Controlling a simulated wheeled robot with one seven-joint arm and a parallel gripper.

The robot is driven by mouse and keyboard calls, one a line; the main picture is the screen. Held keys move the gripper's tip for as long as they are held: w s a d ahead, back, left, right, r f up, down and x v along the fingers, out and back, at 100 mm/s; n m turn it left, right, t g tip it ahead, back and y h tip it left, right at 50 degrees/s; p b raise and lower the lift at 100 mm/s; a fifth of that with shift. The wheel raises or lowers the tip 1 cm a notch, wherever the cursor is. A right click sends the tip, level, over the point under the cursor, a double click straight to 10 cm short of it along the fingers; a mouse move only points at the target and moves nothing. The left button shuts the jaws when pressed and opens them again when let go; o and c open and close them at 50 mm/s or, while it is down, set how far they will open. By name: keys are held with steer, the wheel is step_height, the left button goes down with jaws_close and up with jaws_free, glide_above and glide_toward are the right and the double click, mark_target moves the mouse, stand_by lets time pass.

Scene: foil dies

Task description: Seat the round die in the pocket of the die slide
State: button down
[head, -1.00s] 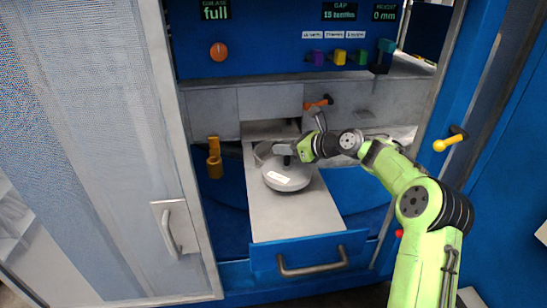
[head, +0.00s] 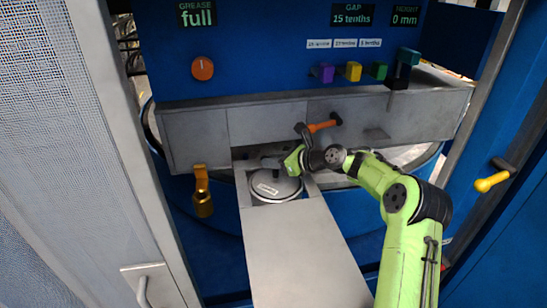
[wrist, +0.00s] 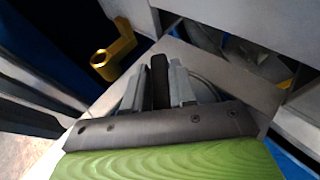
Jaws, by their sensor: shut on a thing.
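The round grey die (head: 276,188), with a white label, is at the far end of the die slide (head: 295,240). It lies over the round pocket, whose rim (head: 252,195) shows at its edge. I cannot tell whether the die is fully down in it. My gripper (head: 275,165) is above the die and shut on its dark upright handle. In the wrist view the handle (wrist: 160,82) stands between the two grey fingers. The gripper body hides most of the die there.
A grey housing (head: 195,135) crosses just behind the slide, with an orange lever (head: 322,126) close to my wrist. A brass-yellow fitting (head: 202,195) hangs left of the slide. A yellow-handled lever (head: 492,181) is at right. The slide's front is clear.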

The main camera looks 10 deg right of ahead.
mark_target(276, 174)
steer(key=shift+f, duration=2.15)
steer(key=c, duration=0.9)
jaws_free()
steer(key=shift+s+f, duration=0.15)
steer(key=shift+f, duration=0.05)
